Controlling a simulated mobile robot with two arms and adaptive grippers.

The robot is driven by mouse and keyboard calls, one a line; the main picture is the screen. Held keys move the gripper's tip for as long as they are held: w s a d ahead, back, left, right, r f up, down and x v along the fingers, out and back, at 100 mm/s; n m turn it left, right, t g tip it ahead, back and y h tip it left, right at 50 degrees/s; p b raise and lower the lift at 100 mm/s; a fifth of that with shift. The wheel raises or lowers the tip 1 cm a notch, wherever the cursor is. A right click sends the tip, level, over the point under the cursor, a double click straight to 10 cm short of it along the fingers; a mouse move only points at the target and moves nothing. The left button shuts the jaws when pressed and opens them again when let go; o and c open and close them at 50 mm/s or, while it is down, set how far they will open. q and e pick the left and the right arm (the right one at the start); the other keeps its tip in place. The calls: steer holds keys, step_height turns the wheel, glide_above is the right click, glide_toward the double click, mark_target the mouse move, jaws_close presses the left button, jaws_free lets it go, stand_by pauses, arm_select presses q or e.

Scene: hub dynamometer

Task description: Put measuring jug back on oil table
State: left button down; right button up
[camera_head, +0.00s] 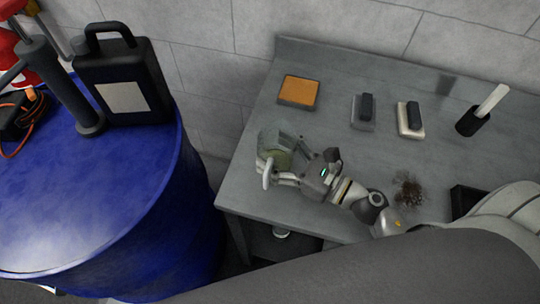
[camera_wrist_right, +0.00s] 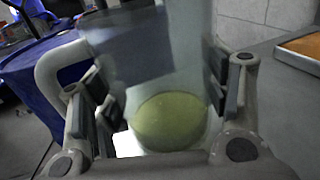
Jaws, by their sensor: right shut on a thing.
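A clear measuring jug (camera_head: 275,139) with a pale handle (camera_head: 267,173) is at the left end of the grey table (camera_head: 335,110). My right gripper (camera_head: 284,163) is shut around the jug. In the right wrist view the jug (camera_wrist_right: 165,60) stands between the two fingers of the gripper (camera_wrist_right: 165,110), with its handle at the left and yellow-green oil at its bottom. I cannot tell whether its base touches the tabletop. My left gripper is not in view.
A blue drum (camera_head: 85,200) stands left of the table, bearing a black canister (camera_head: 125,80) and a hand pump (camera_head: 60,85). An orange-topped box (camera_head: 298,92), two small blocks (camera_head: 363,111) (camera_head: 410,119) and a dark cup (camera_head: 472,122) stand along the table's back. Dark debris (camera_head: 408,190) lies near the right arm.

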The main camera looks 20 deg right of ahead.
steer(key=shift+f+b, duration=0.25)
steer(key=shift+b, duration=0.1)
steer(key=o, duration=1.1)
steer(key=shift+c, duration=0.2)
